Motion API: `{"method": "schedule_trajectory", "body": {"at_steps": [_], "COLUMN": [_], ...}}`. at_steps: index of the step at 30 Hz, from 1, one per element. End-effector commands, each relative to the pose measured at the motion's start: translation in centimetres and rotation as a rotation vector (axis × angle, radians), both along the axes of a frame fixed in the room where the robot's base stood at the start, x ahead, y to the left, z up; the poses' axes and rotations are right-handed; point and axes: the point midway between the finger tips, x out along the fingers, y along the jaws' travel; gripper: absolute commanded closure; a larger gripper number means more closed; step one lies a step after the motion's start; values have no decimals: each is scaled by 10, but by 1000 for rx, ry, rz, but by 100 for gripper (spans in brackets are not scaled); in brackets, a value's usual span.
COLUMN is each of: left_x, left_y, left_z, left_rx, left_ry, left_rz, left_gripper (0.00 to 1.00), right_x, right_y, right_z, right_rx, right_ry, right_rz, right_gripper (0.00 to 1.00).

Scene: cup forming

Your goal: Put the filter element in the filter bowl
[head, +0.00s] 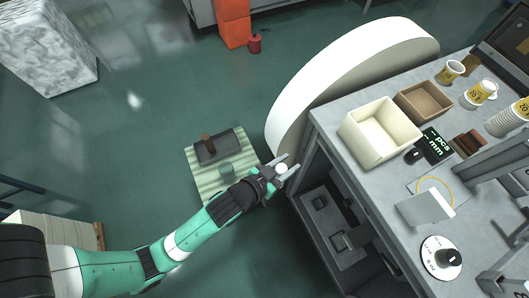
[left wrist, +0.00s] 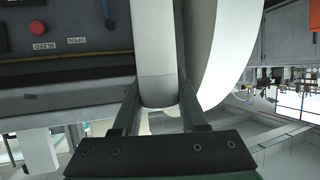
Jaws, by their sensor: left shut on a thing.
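The filter element (head: 282,169) is a white cylinder, seen nearly end-on in the head view between the fingers of my left gripper (head: 291,162). In the left wrist view the filter element (left wrist: 156,50) is a long white cylinder between the two dark fingers of the left gripper (left wrist: 158,92), which is shut on it. A greenish see-through cup-like thing (head: 226,171) stands on the striped pallet, left of the gripper; it may be the filter bowl, but it is small and unclear. My right gripper is not in view.
The pallet (head: 205,184) also holds a dark tray (head: 212,151) with a brown handle-like thing. A large white curved roll (head: 330,75) stands beside the bench, right of the gripper. The bench carries a cream box (head: 355,140). A panel with a red button (left wrist: 37,27) shows in the wrist view.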

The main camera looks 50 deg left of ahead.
Motion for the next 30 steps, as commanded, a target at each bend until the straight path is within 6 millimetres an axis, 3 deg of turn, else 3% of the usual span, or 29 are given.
{"method": "schedule_trajectory", "body": {"at_steps": [1, 6, 9, 12, 16, 22, 30], "left_x": [-6, -39, -62, -80, -91, -92, -92], "left_y": [33, 129, 170, 196, 210, 211, 211], "left_z": [-5, -15, -19, -20, -21, -31, -113], "left_rx": [1, 2, 4, 5, 6, 7, 6], "left_ry": [0, -8, -11, -16, -18, -17, -15], "left_rz": [86, 350, 474, 556, 604, 609, 606], "left_gripper": [100, 100, 100, 100, 100, 100, 100], "right_x": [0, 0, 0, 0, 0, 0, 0], "right_y": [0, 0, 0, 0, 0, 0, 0], "right_z": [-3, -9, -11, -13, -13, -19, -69], "right_rx": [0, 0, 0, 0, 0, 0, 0], "right_ry": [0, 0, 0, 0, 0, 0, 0], "right_rz": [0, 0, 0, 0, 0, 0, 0], "right_gripper": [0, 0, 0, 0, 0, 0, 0]}}
